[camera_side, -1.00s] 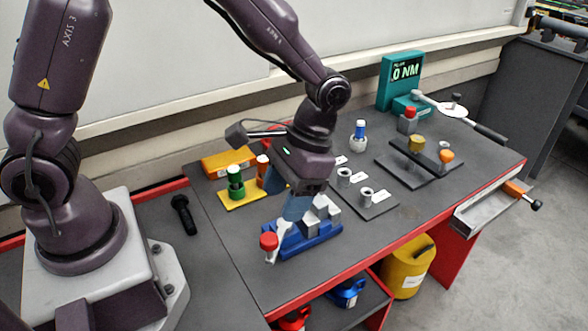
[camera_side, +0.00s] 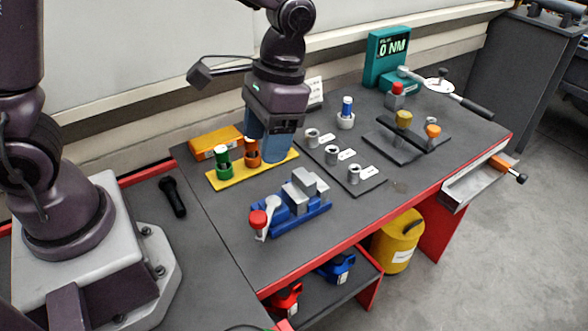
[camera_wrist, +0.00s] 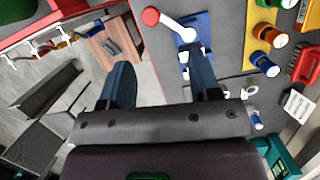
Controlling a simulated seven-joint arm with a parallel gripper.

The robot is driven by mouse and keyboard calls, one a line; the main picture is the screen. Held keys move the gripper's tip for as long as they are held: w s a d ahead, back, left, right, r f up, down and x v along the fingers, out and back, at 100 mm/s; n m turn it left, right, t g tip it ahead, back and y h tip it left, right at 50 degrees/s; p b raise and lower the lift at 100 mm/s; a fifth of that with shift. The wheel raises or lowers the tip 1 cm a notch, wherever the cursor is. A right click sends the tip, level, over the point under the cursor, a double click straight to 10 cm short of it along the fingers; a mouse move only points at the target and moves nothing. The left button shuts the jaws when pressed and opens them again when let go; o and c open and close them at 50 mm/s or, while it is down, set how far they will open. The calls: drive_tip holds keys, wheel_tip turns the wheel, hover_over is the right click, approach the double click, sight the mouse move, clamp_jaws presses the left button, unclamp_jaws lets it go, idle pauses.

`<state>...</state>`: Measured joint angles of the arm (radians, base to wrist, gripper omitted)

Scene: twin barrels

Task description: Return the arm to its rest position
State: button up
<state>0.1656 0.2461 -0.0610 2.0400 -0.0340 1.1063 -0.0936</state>
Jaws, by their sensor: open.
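My gripper (camera_side: 268,160) hangs above the table, in front of the right part of the yellow rack in the side view. Its two blue fingers are apart and nothing shows between them. In the wrist view the fingers (camera_wrist: 160,75) are spread wide, with floor and table edge beyond. A blue vise (camera_side: 290,215) with grey jaws, a white handle and a red knob (camera_side: 258,219) stands in front of my gripper, apart from it. The red knob also shows in the wrist view (camera_wrist: 151,16). My gripper partly hides the rack's right end in the side view.
The yellow rack (camera_side: 225,182) holds green (camera_side: 223,161) and orange (camera_side: 252,153) pieces; the wrist view also shows a blue one (camera_wrist: 265,65). A dark plate with grey sockets (camera_side: 354,174) lies right of them. A teal torque meter (camera_side: 387,57) stands at the back.

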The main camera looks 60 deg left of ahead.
drive_tip(key=s+a+r+n+t, duration=0.1)
drive_tip(key=s+a+r+t, duration=0.6)
drive_tip(key=r, duration=0.4)
drive_tip(key=shift+s+a+r+t, duration=0.15)
drive_tip(key=shift+s+r+t, duration=0.2)
drive_tip(key=shift+s+t, duration=0.75)
drive_tip(key=shift+s+g, duration=0.25)
drive_tip(key=shift+g, duration=0.05)
